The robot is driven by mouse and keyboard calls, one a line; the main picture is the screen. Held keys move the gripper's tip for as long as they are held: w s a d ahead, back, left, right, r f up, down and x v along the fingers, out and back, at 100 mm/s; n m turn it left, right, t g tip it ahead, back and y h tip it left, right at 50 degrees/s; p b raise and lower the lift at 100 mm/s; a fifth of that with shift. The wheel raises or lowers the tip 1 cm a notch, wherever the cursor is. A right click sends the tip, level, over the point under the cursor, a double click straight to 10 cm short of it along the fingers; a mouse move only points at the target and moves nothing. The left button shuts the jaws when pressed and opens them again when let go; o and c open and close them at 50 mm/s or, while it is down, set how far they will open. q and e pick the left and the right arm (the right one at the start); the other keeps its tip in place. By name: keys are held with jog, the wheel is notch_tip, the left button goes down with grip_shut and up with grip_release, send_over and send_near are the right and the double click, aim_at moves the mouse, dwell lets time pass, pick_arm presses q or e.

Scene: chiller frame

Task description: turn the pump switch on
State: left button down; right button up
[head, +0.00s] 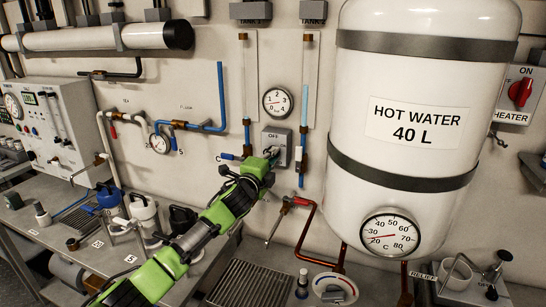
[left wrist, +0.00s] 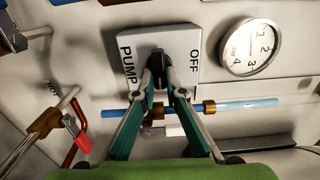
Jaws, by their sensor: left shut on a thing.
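The pump switch is a light grey box (head: 280,138) on the wall below a round gauge, left of the white tank. In the left wrist view the box (left wrist: 186,42) shows the words PUMP and OFF and carries a dark knob (left wrist: 158,66). My left gripper (head: 270,158) reaches up to the box from below. In the left wrist view its fingers (left wrist: 160,72) are closed on the knob from both sides. The fingers hide part of the knob, so its exact angle is hard to tell. My right gripper is in neither view.
A hot water tank (head: 420,175) stands right of the switch. A red-handled valve (head: 298,201) and a copper pipe (head: 305,235) are below it. Clear tubes with blue liquid (head: 304,105) run beside the box. A round gauge (left wrist: 248,48) is close to the fingers.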

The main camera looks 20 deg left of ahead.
pick_arm(q)
jog(key=c, duration=2.1)
grip_release()
jog(key=shift+f, duration=0.1)
jog(key=s, duration=1.2)
jog(key=shift+a, duration=0.15)
